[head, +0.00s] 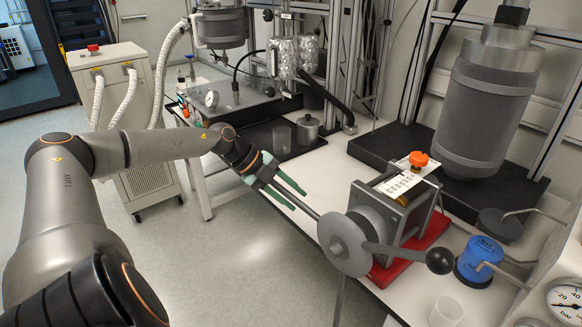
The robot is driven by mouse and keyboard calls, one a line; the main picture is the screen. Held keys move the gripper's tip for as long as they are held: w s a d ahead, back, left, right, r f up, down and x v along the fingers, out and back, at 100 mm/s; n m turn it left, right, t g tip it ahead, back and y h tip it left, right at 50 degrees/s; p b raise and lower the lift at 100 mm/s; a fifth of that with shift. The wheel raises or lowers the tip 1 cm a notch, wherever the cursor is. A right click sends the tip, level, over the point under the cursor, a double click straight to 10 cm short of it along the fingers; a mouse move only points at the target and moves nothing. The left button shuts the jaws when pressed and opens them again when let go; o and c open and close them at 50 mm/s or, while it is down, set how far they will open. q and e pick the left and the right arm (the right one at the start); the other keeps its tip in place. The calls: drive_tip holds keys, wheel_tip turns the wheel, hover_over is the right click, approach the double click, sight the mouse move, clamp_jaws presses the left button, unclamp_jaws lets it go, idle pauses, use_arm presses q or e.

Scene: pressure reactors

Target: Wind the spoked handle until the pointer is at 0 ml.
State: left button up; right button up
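The spoked handle (343,245) has a grey round hub on the near side of a metal pump block (375,210). One spoke runs right to a black ball knob (440,261), one points down, and one points up and left toward my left gripper (298,199). The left gripper's green fingers are apart, one on each side of that spoke; contact is not clear, and no knob shows at that end. A white scale plate (402,185) lies on top of the block; its pointer and marks are too small to read. My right gripper is out of view.
The block stands on a red base (412,252) at the bench's front edge. A blue container (478,262), a clear cup (447,312) and a pressure gauge (567,300) are at the right. A large grey reactor (487,105) stands behind. Floor left of the handle is free.

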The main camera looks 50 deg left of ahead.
use_arm(q)
drive_tip(key=shift+o, duration=0.5)
drive_tip(key=shift+f, duration=0.15)
drive_tip(key=shift+s+a+r, duration=0.25)
drive_tip(key=shift+s+r, duration=0.05)
drive_tip(key=b+v, duration=0.1)
drive_tip(key=v, duration=1)
drive_tip(key=shift+r, duration=0.35)
drive_tip(key=shift+a, duration=0.1)
